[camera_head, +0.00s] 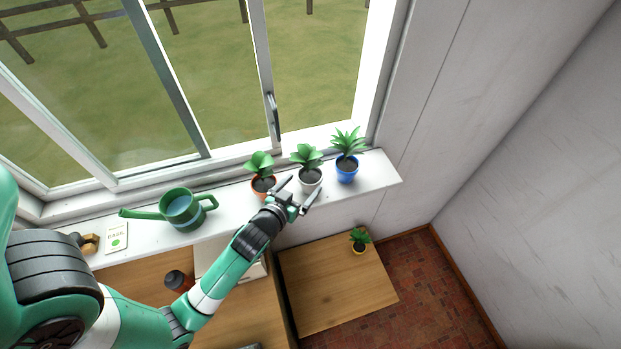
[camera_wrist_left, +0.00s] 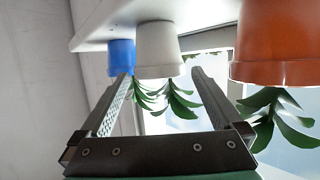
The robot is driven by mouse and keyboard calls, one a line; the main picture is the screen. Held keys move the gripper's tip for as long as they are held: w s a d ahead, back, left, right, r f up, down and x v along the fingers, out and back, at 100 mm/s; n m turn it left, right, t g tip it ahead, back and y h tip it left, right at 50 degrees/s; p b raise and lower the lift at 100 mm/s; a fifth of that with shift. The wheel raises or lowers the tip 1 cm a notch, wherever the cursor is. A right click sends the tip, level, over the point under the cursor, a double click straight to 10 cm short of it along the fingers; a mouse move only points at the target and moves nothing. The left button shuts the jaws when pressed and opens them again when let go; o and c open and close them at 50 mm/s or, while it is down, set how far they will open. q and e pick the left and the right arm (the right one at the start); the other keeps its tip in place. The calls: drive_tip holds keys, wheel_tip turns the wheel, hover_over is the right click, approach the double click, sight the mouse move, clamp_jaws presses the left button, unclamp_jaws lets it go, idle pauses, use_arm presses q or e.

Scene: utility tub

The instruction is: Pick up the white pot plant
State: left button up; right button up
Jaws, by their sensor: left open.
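The white pot plant (camera_head: 310,183) stands upright on the windowsill, between the orange pot and the blue pot. My left gripper (camera_head: 302,190) is open and empty, just in front of the white pot. In the left wrist view, which looks upside down, the white pot (camera_wrist_left: 157,48) lies beyond and between the tips of the two fingers (camera_wrist_left: 160,78). Its green leaves show between the fingers. I cannot tell whether a finger touches the pot. My right gripper is not in view.
The orange pot plant (camera_head: 262,184) stands close on the left and the blue pot plant (camera_head: 347,172) on the right. A green watering can (camera_head: 183,210) is further left on the sill (camera_head: 232,206).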

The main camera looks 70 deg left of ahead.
sight(310, 178)
use_arm(q)
drive_tip(key=shift+f+x, duration=0.1)
drive_tip(key=shift+x, duration=1.35)
drive_tip(key=shift+f+x, duration=0.15)
drive_tip(key=shift+x, duration=1.3)
drive_tip(key=shift+d, duration=0.1)
drive_tip(key=c, duration=1.4)
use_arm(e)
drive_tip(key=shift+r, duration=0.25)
use_arm(q)
drive_tip(key=shift+r+p, duration=0.1)
drive_tip(key=shift+p, duration=0.2)
